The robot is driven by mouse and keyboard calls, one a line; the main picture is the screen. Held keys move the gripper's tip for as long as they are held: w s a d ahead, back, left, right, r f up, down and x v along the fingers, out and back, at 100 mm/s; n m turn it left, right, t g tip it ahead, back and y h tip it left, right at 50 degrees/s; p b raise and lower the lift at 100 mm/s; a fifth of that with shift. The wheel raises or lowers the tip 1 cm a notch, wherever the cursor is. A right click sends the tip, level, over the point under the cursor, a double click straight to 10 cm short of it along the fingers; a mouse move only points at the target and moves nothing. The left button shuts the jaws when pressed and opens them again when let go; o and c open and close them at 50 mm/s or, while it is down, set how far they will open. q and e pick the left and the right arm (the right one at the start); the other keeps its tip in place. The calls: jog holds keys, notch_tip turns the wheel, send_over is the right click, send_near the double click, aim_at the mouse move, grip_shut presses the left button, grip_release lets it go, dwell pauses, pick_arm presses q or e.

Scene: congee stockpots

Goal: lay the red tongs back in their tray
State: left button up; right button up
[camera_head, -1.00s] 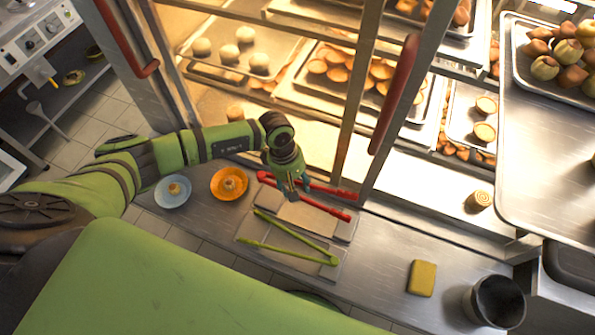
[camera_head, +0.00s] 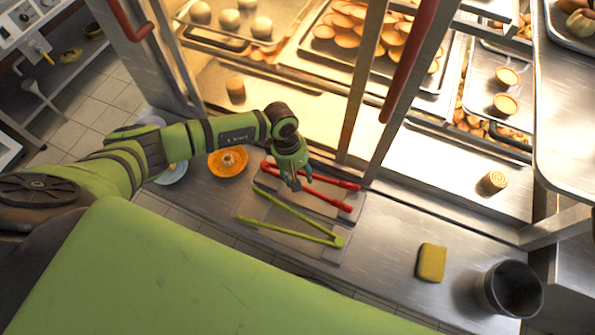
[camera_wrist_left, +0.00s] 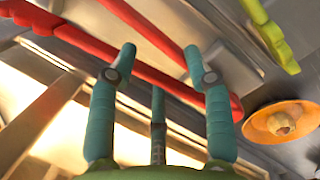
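The red tongs (camera_head: 328,198) lie spread in a V at the back of the counter, along the back of a shallow steel tray (camera_head: 344,216). My left gripper (camera_head: 299,183) is over their middle, pointing down. In the left wrist view the left gripper (camera_wrist_left: 158,56) has its fingers wide apart with nothing clamped between them. One red arm of the tongs (camera_wrist_left: 165,82) crosses behind the fingers there; I cannot tell whether they touch it. The green tongs (camera_head: 290,234) lie on the tray area nearer me. My right gripper is not in view.
An orange plate (camera_head: 214,168) with a pastry is left of the tongs. A blue plate (camera_head: 172,175) is partly behind my left arm. A yellow sponge (camera_head: 432,262) and a dark pot (camera_head: 513,288) stand right. The heated cabinet's frame and red handle (camera_head: 410,62) rise behind.

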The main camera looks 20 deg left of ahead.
pick_arm(q)
jog(key=shift+f, duration=0.15)
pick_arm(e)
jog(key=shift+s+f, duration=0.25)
pick_arm(q)
jog(key=o, duration=0.6)
jog(key=shift+c, duration=0.2)
jog(key=shift+o, duration=0.5)
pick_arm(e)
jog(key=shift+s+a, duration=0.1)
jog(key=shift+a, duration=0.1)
pick_arm(q)
notch_tip(320, 180, up, 12)
jog(key=a, duration=0.2)
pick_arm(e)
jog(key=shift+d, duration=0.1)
pick_arm(q)
jog(key=shift+a+f, duration=0.1)
jog(key=shift+f, duration=0.05)
